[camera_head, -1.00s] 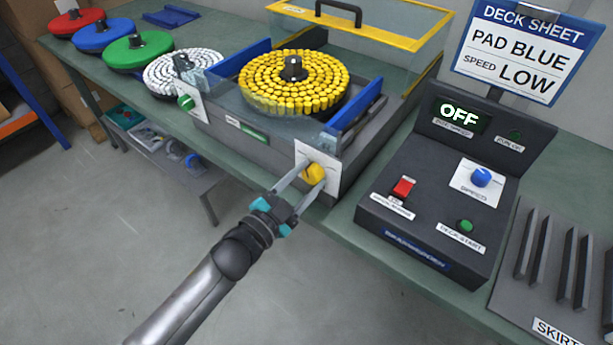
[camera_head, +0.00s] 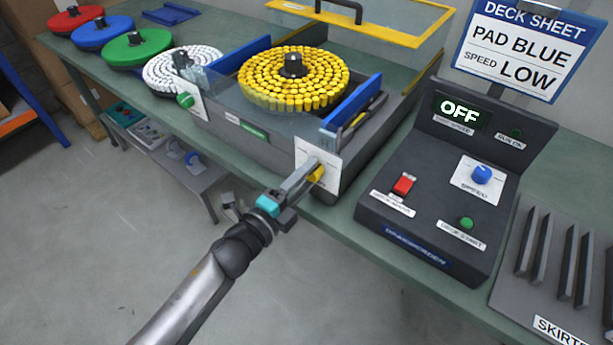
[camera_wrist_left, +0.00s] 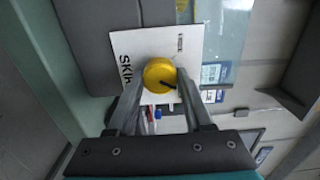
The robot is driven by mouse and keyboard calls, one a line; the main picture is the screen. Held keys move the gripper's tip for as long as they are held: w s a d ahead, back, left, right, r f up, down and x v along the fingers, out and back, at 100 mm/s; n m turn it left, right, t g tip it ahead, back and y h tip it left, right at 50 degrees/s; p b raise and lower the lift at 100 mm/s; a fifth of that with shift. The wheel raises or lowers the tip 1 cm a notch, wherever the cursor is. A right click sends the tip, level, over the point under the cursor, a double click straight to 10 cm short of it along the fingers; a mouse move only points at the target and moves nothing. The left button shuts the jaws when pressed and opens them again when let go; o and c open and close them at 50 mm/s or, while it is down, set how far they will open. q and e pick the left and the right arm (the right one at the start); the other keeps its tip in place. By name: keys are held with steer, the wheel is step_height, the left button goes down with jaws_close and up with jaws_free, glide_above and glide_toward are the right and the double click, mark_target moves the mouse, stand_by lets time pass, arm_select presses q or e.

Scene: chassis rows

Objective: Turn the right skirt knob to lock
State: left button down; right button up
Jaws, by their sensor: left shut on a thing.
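The right skirt knob is yellow and sits on a white label plate (camera_head: 318,160) at the right front corner of the grey deck housing. In the head view the knob (camera_head: 316,174) is partly hidden by my left gripper (camera_head: 308,174). The left wrist view shows the round yellow knob (camera_wrist_left: 160,75) between the fingertips of my left gripper (camera_wrist_left: 160,92), which is shut on it. The left gripper looks rolled, with one finger nearly over the other in the head view. My right gripper is not in view.
A green knob (camera_head: 185,100) is on the housing's left plate. A yellow pad (camera_head: 293,82) lies in the housing between blue skirts (camera_head: 352,103). The control box (camera_head: 440,190) reads OFF, right of the housing. The deck sheet (camera_head: 522,45) says PAD BLUE, SPEED LOW.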

arm_select(q)
steer(key=shift+m, duration=1.2)
steer(key=shift+c, duration=1.5)
jaws_free()
steer(key=v, duration=1.5)
steer(key=shift+b, duration=0.3)
steer(key=shift+s+a, duration=0.1)
